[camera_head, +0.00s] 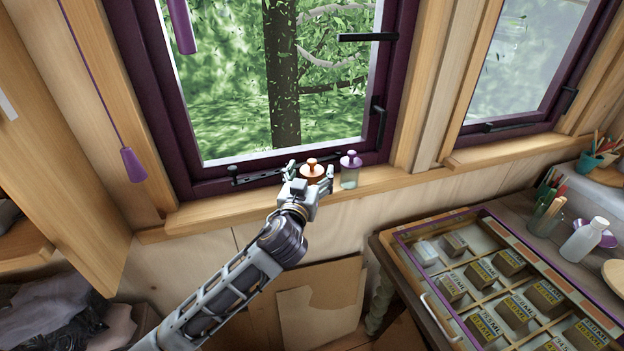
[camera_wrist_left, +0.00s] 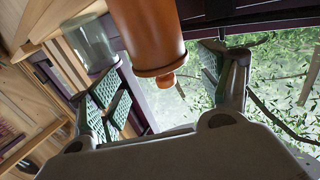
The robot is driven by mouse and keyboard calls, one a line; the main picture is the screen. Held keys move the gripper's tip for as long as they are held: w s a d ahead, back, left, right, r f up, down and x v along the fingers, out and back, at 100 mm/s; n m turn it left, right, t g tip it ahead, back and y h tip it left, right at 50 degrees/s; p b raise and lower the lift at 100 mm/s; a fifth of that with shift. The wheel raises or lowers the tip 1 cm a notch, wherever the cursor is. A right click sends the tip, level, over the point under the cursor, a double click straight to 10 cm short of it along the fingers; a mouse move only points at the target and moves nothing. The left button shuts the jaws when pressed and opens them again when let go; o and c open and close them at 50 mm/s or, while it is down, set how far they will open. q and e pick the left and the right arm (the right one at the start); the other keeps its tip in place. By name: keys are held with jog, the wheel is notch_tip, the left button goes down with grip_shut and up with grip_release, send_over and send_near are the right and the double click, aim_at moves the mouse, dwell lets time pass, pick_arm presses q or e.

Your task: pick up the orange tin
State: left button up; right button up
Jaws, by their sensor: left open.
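The orange tin (camera_head: 313,169), with a small orange knob on top, stands on the wooden window sill. My left gripper (camera_head: 309,175) is at the sill, open, with its fingers on either side of the tin and partly hiding it. In the left wrist view the tin (camera_wrist_left: 150,38) hangs into the picture from the top, between the spread fingers of the left gripper (camera_wrist_left: 160,85). Gaps show between it and both fingers. My right gripper is in neither view.
A clear bottle with a purple top (camera_head: 350,172) stands on the sill just right of the tin. The purple window frame (camera_head: 215,180) rises close behind. A compartment drawer of labelled boxes (camera_head: 455,225) is at the lower right. The sill's left part is clear.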

aim_at(311, 169)
pick_arm(q)
jog(key=shift+w+r+p, duration=0.1)
jog(key=shift+w+p, duration=0.2)
jog(key=shift+w, duration=0.6)
jog(key=shift+x, duration=0.85)
jog(key=c, duration=1.1)
